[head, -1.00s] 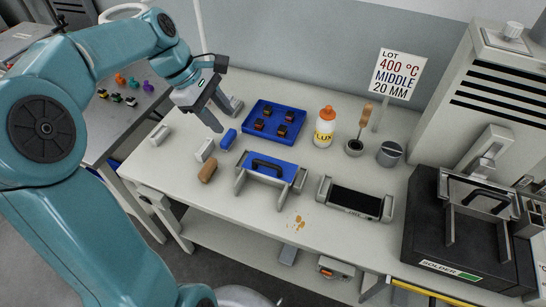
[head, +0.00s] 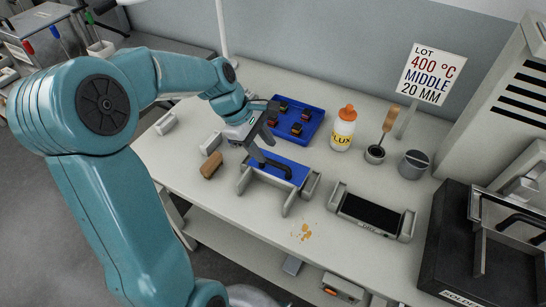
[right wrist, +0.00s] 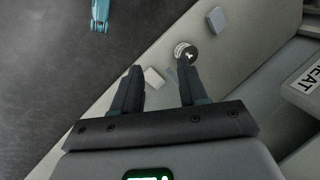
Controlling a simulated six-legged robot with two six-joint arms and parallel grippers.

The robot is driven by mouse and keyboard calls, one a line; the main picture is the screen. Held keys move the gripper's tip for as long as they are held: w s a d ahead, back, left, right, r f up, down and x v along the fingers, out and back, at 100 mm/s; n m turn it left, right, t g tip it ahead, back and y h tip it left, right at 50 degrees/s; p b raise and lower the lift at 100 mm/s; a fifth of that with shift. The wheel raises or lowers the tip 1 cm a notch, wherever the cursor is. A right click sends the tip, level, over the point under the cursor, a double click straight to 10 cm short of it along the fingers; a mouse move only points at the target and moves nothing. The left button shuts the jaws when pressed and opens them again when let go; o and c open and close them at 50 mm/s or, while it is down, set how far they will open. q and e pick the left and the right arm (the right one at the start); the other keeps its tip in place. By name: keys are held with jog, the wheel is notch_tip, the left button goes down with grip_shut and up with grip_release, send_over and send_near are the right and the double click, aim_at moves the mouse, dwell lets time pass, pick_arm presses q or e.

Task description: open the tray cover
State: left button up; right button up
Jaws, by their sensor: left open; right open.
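A blue cover (head: 286,166) with a dark arched handle (head: 273,167) lies between the grey side walls of a holder (head: 290,200) on the bench. My left gripper (head: 268,152) is open, with its fingers pointing down at the left part of the cover, close to the handle. I cannot tell whether they touch it. The cover lies flat. My right gripper (right wrist: 158,66) is open and empty in the right wrist view, above the bench's edge. It does not show in the head view.
A blue tray (head: 318,113) with several dark connectors stands behind. A flux bottle (head: 342,132), a brush in a pot (head: 375,154) and a grey cup (head: 413,164) stand to the right. A black-topped fixture (head: 370,214) and solder box (head: 452,240) lie further right. A brown block (head: 211,166) lies left.

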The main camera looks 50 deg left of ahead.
aim_at(275, 163)
pick_arm(q)
jog(key=x, duration=0.5)
jog(key=shift+w+f, duration=0.1)
jog(key=shift+f, duration=0.05)
jog(key=shift+c, duration=0.2)
grip_shut()
